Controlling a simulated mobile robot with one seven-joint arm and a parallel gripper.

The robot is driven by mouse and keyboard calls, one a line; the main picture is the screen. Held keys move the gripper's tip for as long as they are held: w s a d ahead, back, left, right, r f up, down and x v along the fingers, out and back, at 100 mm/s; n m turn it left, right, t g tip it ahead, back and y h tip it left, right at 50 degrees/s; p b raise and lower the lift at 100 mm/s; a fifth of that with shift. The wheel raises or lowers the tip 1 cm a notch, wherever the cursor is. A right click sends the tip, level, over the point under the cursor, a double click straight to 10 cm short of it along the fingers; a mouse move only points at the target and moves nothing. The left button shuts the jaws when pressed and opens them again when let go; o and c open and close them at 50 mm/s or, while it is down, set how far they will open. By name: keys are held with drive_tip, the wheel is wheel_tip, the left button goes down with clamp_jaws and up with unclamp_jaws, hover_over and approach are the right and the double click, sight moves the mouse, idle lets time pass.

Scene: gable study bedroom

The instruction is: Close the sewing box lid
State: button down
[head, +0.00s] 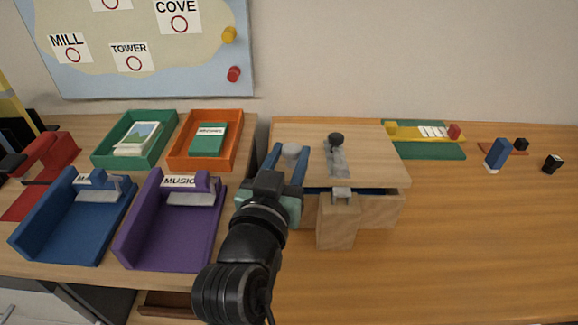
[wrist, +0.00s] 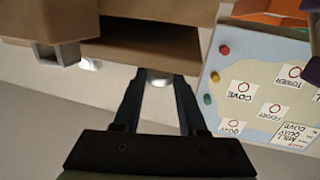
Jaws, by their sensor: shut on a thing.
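The sewing box (head: 382,212) is a light wooden box on the desk, right of centre in the head view. Its flat wooden lid (head: 385,165) sits over it, with a narrow dark blue gap showing under the front edge. A pale rounded knob (head: 291,150) is at the lid's left part. My gripper (head: 289,154) has its two blue fingers closed on either side of this knob. The wrist view shows the fingers (wrist: 160,82) on the pale knob (wrist: 158,77), with the lid and a dark gap (wrist: 150,35) above it in the picture.
A grey metal piece with a dark knob (head: 337,140) lies on the lid, and a wooden block (head: 337,228) stands at the front. Blue (head: 75,235) and purple (head: 165,245) trays are at left, green and orange trays behind. The desk's right front is clear.

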drive_tip(key=shift+s+f+t+b, duration=0.3)
drive_tip(key=shift+f+t+b, duration=0.55)
drive_tip(key=shift+b, duration=1.15)
drive_tip(key=shift+f, duration=0.15)
drive_tip(key=shift+c, duration=2.3)
unclamp_jaws()
drive_tip(key=shift+s, duration=0.1)
drive_tip(key=v, duration=1.2)
drive_tip(key=shift+s+a+b, duration=0.15)
drive_tip(key=shift+s+b, duration=0.25)
